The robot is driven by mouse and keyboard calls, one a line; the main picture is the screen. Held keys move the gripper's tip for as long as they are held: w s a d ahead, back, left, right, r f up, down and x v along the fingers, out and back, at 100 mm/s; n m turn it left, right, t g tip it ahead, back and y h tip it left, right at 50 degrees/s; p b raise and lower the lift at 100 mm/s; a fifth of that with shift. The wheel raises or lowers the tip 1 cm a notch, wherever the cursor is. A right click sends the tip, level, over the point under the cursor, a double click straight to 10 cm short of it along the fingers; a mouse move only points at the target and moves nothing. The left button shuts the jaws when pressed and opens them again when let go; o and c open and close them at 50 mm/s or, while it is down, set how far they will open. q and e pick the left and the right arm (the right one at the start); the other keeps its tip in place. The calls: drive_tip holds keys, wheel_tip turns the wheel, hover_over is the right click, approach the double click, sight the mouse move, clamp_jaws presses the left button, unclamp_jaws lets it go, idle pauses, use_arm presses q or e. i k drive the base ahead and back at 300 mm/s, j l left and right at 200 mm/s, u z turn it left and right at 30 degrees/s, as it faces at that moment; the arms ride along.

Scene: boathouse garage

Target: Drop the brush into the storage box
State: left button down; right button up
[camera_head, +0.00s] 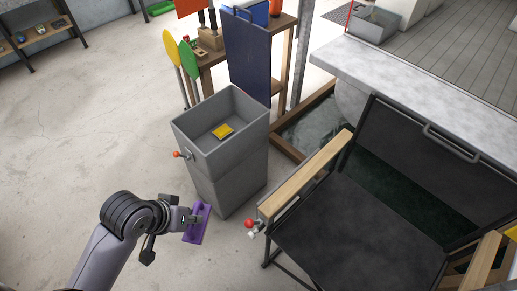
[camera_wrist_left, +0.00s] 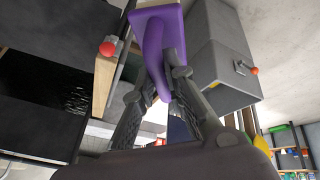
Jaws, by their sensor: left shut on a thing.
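The purple brush (camera_head: 198,224) is held in my left gripper (camera_head: 190,217), in front of the storage box and a little to its left in the head view. In the left wrist view the brush (camera_wrist_left: 157,45) sits between the two fingers of my left gripper (camera_wrist_left: 160,80), which are shut on it. The box also shows in the left wrist view (camera_wrist_left: 215,60). My right gripper is not in view.
A black folding chair (camera_head: 350,220) with wooden armrests stands to the right of the box. A wooden workbench (camera_head: 215,55) with paddles leaning on it is behind. A red knob (camera_head: 177,154) sticks out from the box's left side. Concrete floor at left is clear.

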sight(205, 151)
drive_tip(key=i+j+z, duration=0.3)
drive_tip(key=j+z, duration=0.3)
drive_tip(key=i+j+z, duration=0.15)
drive_tip(key=j+z, duration=0.2)
drive_tip(key=j, duration=0.2)
drive_tip(key=j+z, duration=0.3)
drive_tip(key=j, duration=0.55)
drive_tip(key=i+j, duration=0.15)
drive_tip(key=j, duration=0.9)
drive_tip(key=i+z, duration=0.05)
